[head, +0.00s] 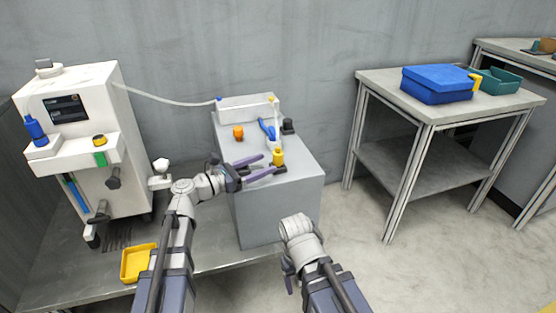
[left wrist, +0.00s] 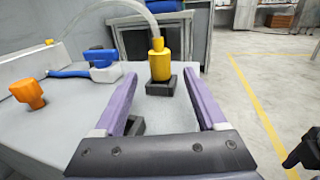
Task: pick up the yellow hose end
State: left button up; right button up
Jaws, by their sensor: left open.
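The yellow hose end (head: 278,157) stands upright at the near right part of the grey cabinet top. In the left wrist view the yellow hose end (left wrist: 160,63) sits in a small dark square holder (left wrist: 161,84), with a pale hose arching up from its top. My left gripper (head: 268,165) is open, its two purple fingers pointing at the hose end. In the left wrist view the hose end appears between the fingertips, seemingly just beyond them, with no visible contact. My right gripper (head: 288,272) hangs low in front of the cabinet, and its jaws are not clear.
An orange knob (head: 238,132) and a blue-handled tool (head: 267,129) are on the grey cabinet (head: 275,215). A white machine (head: 85,110) stands left, with a yellow tray (head: 137,263) on the low bench. A blue case (head: 437,84) lies on the right table.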

aim_at(278, 158)
pick_arm(q)
jog(key=shift+x, duration=3)
grip_shut()
